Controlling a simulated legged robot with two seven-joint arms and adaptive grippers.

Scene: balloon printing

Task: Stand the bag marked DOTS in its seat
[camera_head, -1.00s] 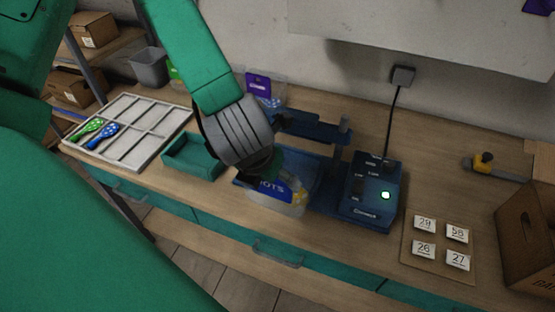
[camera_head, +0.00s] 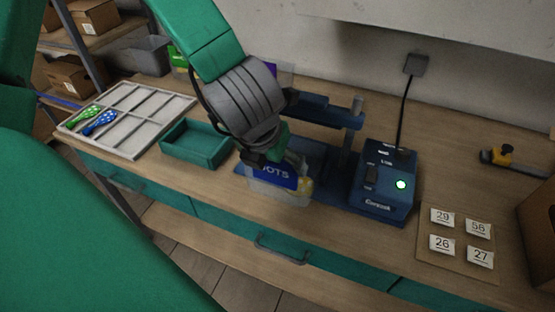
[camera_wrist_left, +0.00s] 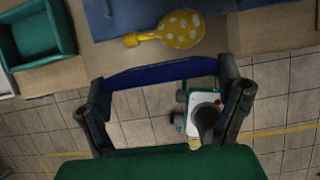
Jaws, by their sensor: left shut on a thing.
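The DOTS bag is clear with a blue header (camera_head: 275,173); something yellow shows in its clear lower part. My left gripper (camera_head: 268,155) is shut on the bag and holds it upright in front of the blue press. In the left wrist view the blue header (camera_wrist_left: 150,75) spans between the two fingers of my left gripper (camera_wrist_left: 165,95). A yellow balloon with white dots (camera_wrist_left: 180,28) shows beyond it; I cannot tell there whether it is inside the bag. The bag's seat cannot be made out. My right gripper is not in view.
The blue press (camera_head: 385,190) with a lit green button stands to the bag's right. A teal open box (camera_head: 222,157) and a divided tray (camera_head: 150,140) with green and blue balloons lie left. Number cards (camera_head: 442,243) lie at right. A purple-headed bag (camera_head: 286,70) is partly hidden behind my arm.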

